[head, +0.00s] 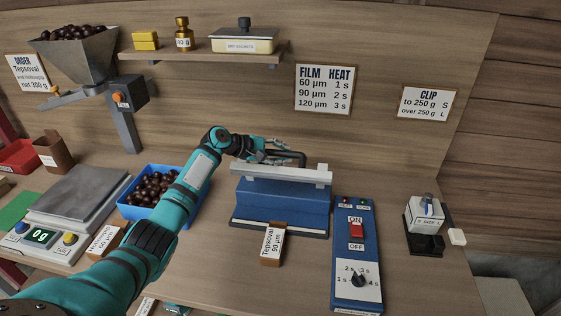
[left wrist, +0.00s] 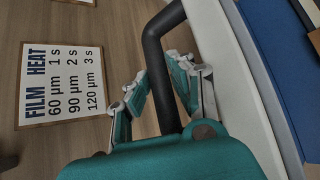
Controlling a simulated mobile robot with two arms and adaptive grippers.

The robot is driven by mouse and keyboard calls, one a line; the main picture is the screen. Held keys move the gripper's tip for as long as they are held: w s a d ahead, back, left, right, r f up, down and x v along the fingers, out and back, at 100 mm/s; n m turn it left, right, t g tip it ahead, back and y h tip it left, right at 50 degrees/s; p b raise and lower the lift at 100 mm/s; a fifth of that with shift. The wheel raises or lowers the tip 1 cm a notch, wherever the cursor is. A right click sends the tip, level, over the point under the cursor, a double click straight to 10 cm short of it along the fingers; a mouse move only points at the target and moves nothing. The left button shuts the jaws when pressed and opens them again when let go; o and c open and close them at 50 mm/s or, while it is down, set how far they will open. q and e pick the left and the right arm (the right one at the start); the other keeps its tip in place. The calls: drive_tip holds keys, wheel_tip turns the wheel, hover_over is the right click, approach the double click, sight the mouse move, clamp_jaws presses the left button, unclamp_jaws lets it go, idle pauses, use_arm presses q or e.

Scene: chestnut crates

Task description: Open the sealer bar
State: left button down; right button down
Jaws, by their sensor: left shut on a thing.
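The sealer (head: 283,205) is a blue box standing on the bench, in the middle of the head view. Its pale grey sealer bar (head: 275,174) lies level along the top; no clear gap shows below it. A black bent handle (head: 300,156) rises behind the bar. My left gripper (head: 277,152) is shut on this handle. In the left wrist view the black handle (left wrist: 156,60) passes between the two fingers of my gripper (left wrist: 163,82), and the pale bar (left wrist: 232,70) runs alongside. My right gripper is not in view.
A brown "Tepsoval" block (head: 272,247) stands before the sealer. A blue switch panel (head: 356,270) with red switch and dial is to its right, then a clip device (head: 424,215). A blue chestnut crate (head: 132,211) and a scale (head: 75,205) are left. A shelf (head: 205,54) hangs above.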

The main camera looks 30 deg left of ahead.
sight(250, 166)
use_arm(q)
drive_tip(key=shift+w+a+r, duration=0.2)
drive_tip(key=shift+w+a, duration=0.1)
drive_tip(key=shift+a, duration=0.1)
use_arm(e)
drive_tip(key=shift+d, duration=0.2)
use_arm(q)
drive_tip(key=shift+f, duration=0.15)
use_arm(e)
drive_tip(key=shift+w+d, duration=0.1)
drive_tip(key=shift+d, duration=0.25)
